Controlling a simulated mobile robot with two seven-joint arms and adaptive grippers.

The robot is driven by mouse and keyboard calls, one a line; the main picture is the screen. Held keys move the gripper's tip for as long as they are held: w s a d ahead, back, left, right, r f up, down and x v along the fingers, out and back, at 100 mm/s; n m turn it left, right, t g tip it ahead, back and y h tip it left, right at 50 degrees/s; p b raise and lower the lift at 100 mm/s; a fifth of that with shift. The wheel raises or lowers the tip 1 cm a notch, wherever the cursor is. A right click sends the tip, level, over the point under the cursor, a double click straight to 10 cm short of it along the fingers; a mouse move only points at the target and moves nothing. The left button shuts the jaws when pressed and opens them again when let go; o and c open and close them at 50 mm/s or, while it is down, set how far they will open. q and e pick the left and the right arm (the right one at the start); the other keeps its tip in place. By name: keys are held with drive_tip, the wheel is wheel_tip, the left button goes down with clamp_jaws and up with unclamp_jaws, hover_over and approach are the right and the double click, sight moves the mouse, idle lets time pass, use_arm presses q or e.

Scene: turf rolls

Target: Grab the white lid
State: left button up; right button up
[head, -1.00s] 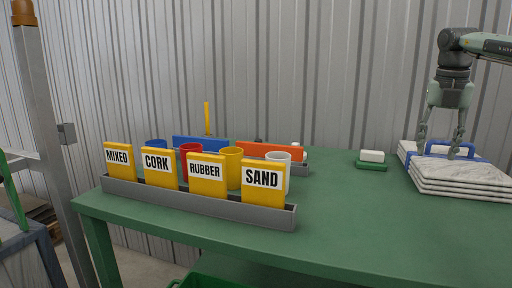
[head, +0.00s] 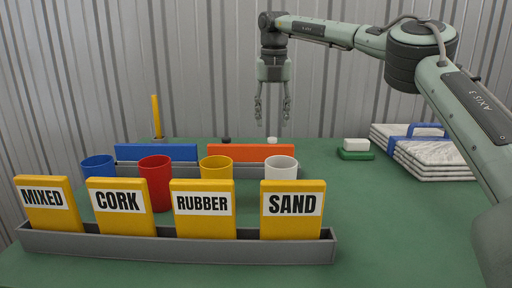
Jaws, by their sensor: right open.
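A small white cap-like piece (head: 272,140), which looks like the white lid, shows just above the top edge of the orange panel (head: 265,152). Its lower part is hidden behind the panel. My right gripper (head: 272,120) hangs pointing down above it, fingers apart and empty. In the picture the fingertips are a little above the white piece; the gap in depth is hard to tell. A similar black cap (head: 226,140) shows to its left. My left gripper is out of view.
In front stand blue, red, yellow and white cups (head: 281,169) and a grey tray (head: 180,247) of yellow sign cards. A white block (head: 356,145) sits on a green base (head: 355,155). A white stack with a blue strap (head: 430,150) lies right. The green table's (head: 390,220) right front is clear.

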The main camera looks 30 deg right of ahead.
sight(272, 138)
drive_tip(key=f, duration=0.6)
drive_tip(key=shift+w+d+f, duration=0.3)
drive_tip(key=shift+d+f, duration=0.1)
clamp_jaws()
